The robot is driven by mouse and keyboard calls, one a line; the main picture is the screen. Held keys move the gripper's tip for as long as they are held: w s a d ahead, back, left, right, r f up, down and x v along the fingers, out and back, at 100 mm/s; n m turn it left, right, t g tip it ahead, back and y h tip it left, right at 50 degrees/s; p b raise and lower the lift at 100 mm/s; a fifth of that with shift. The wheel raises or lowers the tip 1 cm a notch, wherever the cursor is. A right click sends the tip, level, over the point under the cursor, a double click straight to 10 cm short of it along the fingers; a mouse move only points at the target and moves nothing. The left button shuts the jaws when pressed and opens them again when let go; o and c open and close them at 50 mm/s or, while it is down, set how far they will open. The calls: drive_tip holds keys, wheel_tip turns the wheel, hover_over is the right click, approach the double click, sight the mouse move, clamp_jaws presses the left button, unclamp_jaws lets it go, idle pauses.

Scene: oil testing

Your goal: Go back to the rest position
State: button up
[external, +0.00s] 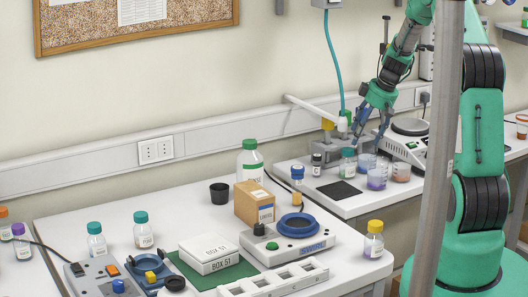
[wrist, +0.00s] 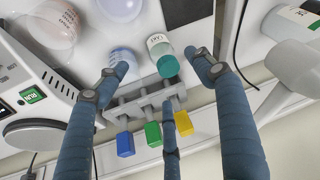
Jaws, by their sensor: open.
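My gripper (external: 368,130) is open and empty above the back bench in the external view. In the wrist view my gripper (wrist: 160,72) shows its blue fingers spread apart. A bottle with a teal cap (external: 348,166) stands below it; its cap and label also show in the wrist view (wrist: 165,58), between the two upper fingertips but not gripped. A grey manifold with blue (wrist: 126,144), green (wrist: 153,134) and yellow (wrist: 183,123) knobs lies beyond the fingers in the wrist view. The third finger overlaps it there.
Beakers with purple (external: 377,179) and orange (external: 400,171) liquid stand near the gripper. A device with a green display (external: 404,146) is to their right. The front table (external: 185,215) holds a cardboard box (external: 254,203), a white box (external: 209,253) and several bottles. The wall is close behind.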

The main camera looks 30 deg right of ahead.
drive_tip(key=s+a+r+m+h, duration=0.1)
drive_tip(key=s+a+r, duration=0.85)
drive_tip(key=r, duration=0.25)
drive_tip(key=s+a+r+m, duration=0.1)
drive_tip(key=s+a+r, duration=0.7)
drive_tip(key=a+r, duration=0.25)
drive_tip(key=s+a+m+b, duration=0.1)
drive_tip(key=s+a, duration=0.2)
drive_tip(key=s, duration=0.6)
drive_tip(key=s+a+r+m+t+b, duration=0.1)
drive_tip(key=s+a+b, duration=0.1)
drive_tip(key=s, duration=0.7)
drive_tip(key=s+a+m+h+b, duration=0.1)
drive_tip(key=s+a, duration=0.3)
drive_tip(key=s, duration=0.5)
drive_tip(key=shift+s+a+r+t, duration=0.25)
drive_tip(key=shift+r+t, duration=0.05)
drive_tip(key=shift+r, duration=0.1)
